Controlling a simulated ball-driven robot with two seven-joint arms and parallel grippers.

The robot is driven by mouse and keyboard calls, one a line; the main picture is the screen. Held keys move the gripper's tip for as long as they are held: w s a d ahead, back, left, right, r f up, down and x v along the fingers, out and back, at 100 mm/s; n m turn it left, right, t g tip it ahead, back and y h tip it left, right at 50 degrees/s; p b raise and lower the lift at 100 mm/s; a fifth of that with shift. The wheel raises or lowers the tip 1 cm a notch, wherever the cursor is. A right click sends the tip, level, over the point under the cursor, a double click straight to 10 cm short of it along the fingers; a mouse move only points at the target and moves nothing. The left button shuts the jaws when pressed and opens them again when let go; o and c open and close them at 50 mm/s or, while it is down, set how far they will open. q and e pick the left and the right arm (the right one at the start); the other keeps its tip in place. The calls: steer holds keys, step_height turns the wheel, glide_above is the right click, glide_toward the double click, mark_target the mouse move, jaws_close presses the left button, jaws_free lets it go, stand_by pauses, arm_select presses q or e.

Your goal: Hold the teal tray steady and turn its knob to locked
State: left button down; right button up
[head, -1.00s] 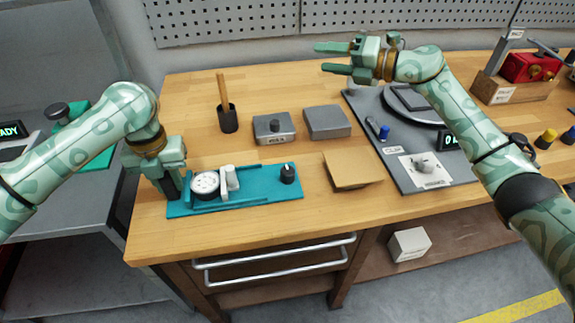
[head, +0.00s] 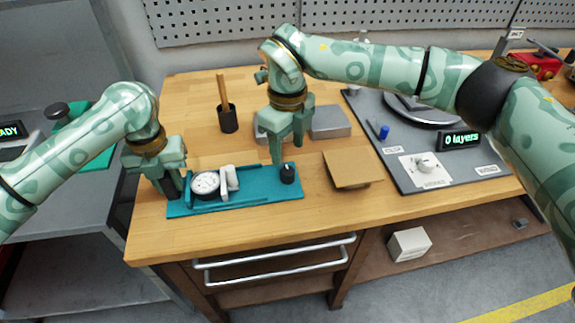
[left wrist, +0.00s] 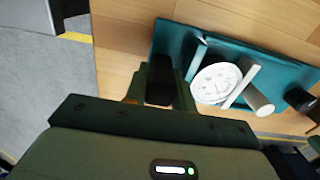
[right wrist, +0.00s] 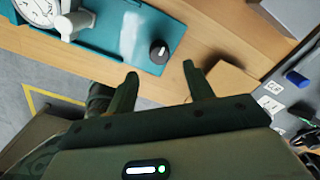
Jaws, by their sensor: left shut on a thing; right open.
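The teal tray (head: 257,195) lies on the wooden bench; it also shows in the left wrist view (left wrist: 168,36) and right wrist view (right wrist: 125,38).
A wooden-handled tool stands in a black cup (head: 228,118) behind the tray. A grey block (head: 329,122) and a tan board (head: 350,169) lie to the right.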

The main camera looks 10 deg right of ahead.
mark_target(288, 170)
step_height(288, 170, down, 7)
steer(key=shift+r, duration=0.1)
steer(key=c, duration=1)
